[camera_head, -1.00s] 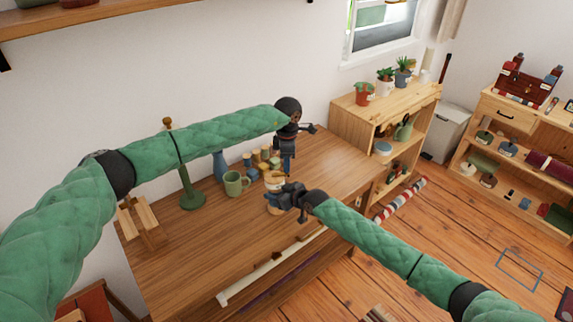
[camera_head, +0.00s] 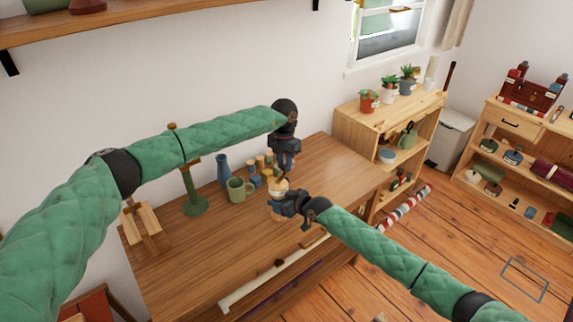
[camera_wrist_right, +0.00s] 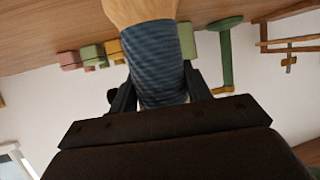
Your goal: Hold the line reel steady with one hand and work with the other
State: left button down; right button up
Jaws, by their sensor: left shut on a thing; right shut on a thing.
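The line reel (camera_head: 280,186) stands upright on the wooden workbench (camera_head: 205,255), with a pale wooden top. In the right wrist view, blue-grey line (camera_wrist_right: 160,62) is wound round its middle, beside a wooden end (camera_wrist_right: 138,10). My right gripper (camera_head: 281,204) is shut on the reel from the front right; its dark fingers flank the wound part in the wrist view. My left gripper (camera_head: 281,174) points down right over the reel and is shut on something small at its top. The fingers and the reel's lower part are partly hidden.
A green mug (camera_head: 239,190), a blue vase (camera_head: 223,170) and several small spools (camera_head: 260,168) stand behind and left of the reel. A green stand (camera_head: 195,203) and a wooden rack (camera_head: 143,230) are farther left. The bench's right part is clear.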

pick_arm(q)
jog(key=shift+w+a+n, duration=0.2)
jog(key=shift+a+n, duration=0.15)
jog(key=shift+n, duration=0.45)
pick_arm(e)
jog(key=shift+f, duration=0.1)
pick_arm(q)
jog(key=c, duration=1.2)
grip_release()
notch_tip(320, 180, up, 12)
jog(key=shift+w, duration=0.45)
jog(key=shift+f, duration=0.1)
pick_arm(e)
jog(key=o, duration=1.2)
